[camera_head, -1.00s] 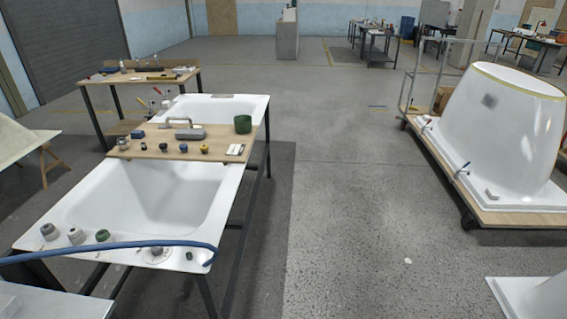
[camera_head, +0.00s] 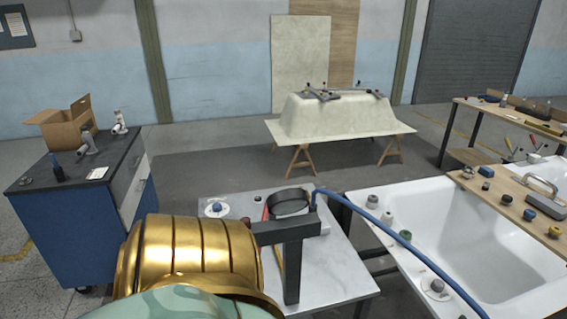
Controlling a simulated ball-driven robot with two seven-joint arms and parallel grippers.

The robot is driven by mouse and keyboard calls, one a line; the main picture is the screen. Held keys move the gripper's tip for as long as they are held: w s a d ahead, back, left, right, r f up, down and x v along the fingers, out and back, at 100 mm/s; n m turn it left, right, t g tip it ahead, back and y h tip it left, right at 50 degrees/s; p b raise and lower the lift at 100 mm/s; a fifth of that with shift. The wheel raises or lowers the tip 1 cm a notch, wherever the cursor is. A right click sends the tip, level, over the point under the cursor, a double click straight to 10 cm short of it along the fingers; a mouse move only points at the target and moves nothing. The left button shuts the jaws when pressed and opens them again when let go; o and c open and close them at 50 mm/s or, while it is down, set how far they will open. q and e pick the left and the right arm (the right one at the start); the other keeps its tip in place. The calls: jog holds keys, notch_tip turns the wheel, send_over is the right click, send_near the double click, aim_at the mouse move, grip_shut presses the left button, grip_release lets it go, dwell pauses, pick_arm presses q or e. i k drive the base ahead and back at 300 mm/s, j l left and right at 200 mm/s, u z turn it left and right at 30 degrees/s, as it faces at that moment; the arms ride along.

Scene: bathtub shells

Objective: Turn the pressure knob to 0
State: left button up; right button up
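A round white dial with a blue knob (camera_head: 216,208) sits on the white-topped table (camera_head: 335,270) at its far left corner. Another pale dial with a knob (camera_head: 437,287) sits on the near rim of the white tub. Their markings are too small to read, so I cannot tell which is the pressure knob or its setting. My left arm, gold and mint green, comes in from the bottom left. A dark bracket-like part at its end, which looks like my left gripper (camera_head: 290,265), is over the table; its finger opening cannot be made out. My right gripper is not in view.
A black ring-shaped object (camera_head: 288,200) and a blue hose (camera_head: 395,232) are on or over the table; the hose arches onto the tub (camera_head: 470,245). A blue cabinet (camera_head: 62,232) with a cardboard box (camera_head: 62,128) stands left. A tub shell on trestles (camera_head: 335,118) stands behind.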

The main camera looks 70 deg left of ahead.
aim_at(216, 207)
jog(key=u, duration=2.8)
jog(key=j+z, duration=0.1)
jog(key=z, duration=0.3)
jog(key=i+j+z, duration=0.1)
jog(key=z, duration=0.3)
jog(key=j+z, duration=0.15)
jog(key=z, duration=0.2)
jog(key=j+z, duration=0.15)
jog(key=z, duration=0.25)
jog(key=j+z, duration=0.25)
jog(key=j, duration=0.35)
jog(key=j+z, duration=0.2)
jog(key=j, duration=0.45)
jog(key=k+j+z, duration=0.25)
jog(key=j, duration=0.8)
